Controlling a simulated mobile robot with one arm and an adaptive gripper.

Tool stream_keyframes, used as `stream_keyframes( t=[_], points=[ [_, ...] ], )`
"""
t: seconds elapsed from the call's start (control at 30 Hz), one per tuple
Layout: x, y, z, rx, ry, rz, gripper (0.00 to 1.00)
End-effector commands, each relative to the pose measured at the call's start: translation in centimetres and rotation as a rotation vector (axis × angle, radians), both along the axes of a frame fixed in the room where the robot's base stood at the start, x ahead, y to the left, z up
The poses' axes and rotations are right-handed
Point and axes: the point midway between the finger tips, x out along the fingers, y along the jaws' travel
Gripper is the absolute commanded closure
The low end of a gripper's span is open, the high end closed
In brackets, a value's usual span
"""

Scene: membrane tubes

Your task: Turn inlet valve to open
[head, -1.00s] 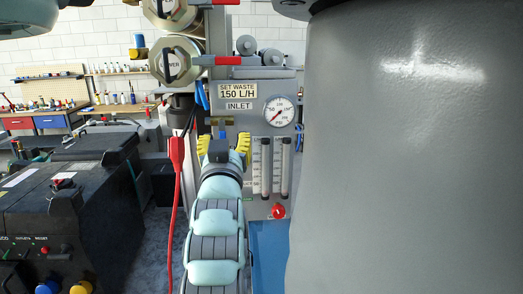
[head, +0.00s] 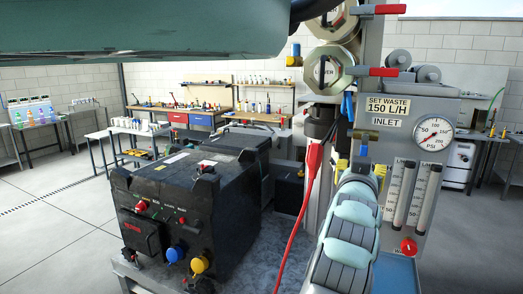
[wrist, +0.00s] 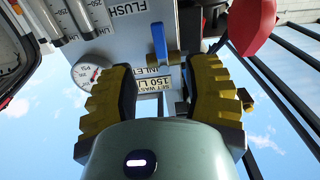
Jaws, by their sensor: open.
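The inlet valve has a brass body (head: 366,135) and a short blue handle. In the head view it sits just left of and below the INLET label (head: 388,123). The wrist view is upside down; there the blue handle (wrist: 158,42) stands upright in the picture from the brass body (wrist: 174,58), beside the inverted INLET label (wrist: 159,71). My gripper (head: 361,172) has yellow, ridged fingers spread apart, facing the panel just below the valve. In the wrist view my gripper (wrist: 160,72) is empty, with the handle beyond the fingertips. Contact cannot be told.
A pressure gauge (head: 434,133), flow tubes (head: 411,195) and a red knob (head: 409,246) are on the panel's right. Red-handled valves (head: 383,71) project above. A red cable (head: 309,185) hangs left of my arm. A black machine (head: 195,205) stands left.

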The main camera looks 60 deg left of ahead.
Motion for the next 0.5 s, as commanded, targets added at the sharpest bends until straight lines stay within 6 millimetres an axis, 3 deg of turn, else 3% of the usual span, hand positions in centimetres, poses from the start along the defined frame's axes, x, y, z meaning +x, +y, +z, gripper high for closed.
stream_keyframes(
  t=[0.5],
  points=[
    [4.7,2.6,0.2,-0.001,0.000,-0.004,0.52]
  ],
)
